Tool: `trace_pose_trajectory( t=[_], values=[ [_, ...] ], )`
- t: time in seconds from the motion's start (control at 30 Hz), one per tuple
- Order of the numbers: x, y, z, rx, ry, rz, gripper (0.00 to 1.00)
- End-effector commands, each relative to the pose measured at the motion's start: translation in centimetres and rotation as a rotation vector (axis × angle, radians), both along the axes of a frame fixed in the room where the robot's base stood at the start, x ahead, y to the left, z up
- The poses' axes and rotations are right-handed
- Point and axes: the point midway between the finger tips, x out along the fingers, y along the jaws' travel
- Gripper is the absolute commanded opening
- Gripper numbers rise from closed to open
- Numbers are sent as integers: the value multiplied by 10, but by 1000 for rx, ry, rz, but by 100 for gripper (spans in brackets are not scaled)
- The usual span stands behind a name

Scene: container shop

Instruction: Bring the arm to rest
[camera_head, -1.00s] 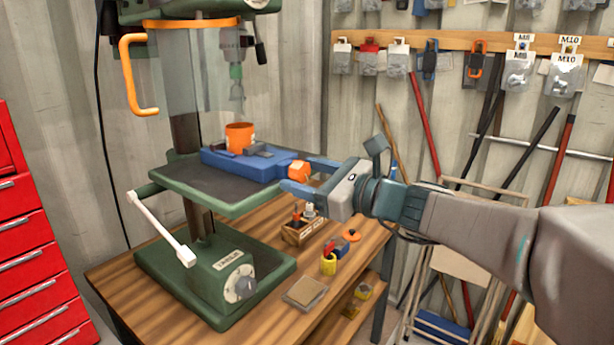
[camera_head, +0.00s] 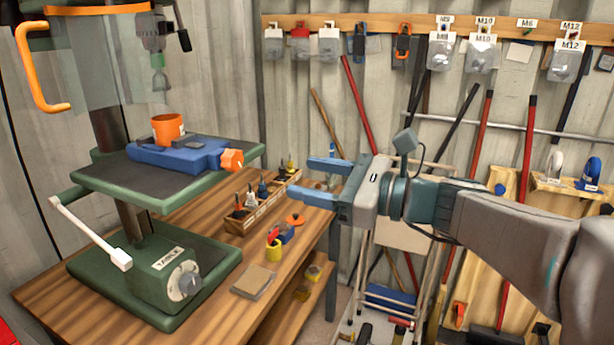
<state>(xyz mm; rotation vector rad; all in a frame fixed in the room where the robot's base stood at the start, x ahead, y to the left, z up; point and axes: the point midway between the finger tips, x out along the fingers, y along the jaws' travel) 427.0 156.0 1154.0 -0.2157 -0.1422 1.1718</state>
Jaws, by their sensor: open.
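My gripper (camera_head: 318,176) is in the middle of the picture with its two blue fingers spread and nothing between them. It points left. My arm reaches in from the right edge. The drill press table (camera_head: 95,178) is to the left of my gripper, with a gap between them. On it lies a blue vise (camera_head: 165,156) with an orange knob (camera_head: 231,160) facing my gripper.
The wooden bench (camera_head: 215,265) below bears a rack (camera_head: 240,224) of bits, tape rolls and a flat pad (camera_head: 253,281). A folded trolley (camera_head: 372,270) stands right of the bench. Tools with long handles lean on the wall behind. Bags of hardware hang from a rail (camera_head: 380,23).

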Motion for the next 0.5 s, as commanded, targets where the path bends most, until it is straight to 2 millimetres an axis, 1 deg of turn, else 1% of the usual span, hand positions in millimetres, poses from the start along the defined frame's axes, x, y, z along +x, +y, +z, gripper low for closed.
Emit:
trace_pose_trajectory(
  t=[0.17, 0.27, 0.37, 0.47, 0.5],
  values=[
    [0, 0, 0, -2, 0, 1, 57],
    [-4, 2, -3, -39, -12, 8, 57],
    [-14, 4, -15, -151, -47, 31, 57],
    [-31, 3, -36, -339, -114, 82, 57],
    [-39, 2, -46, -424, -147, 109, 57]
  ],
)
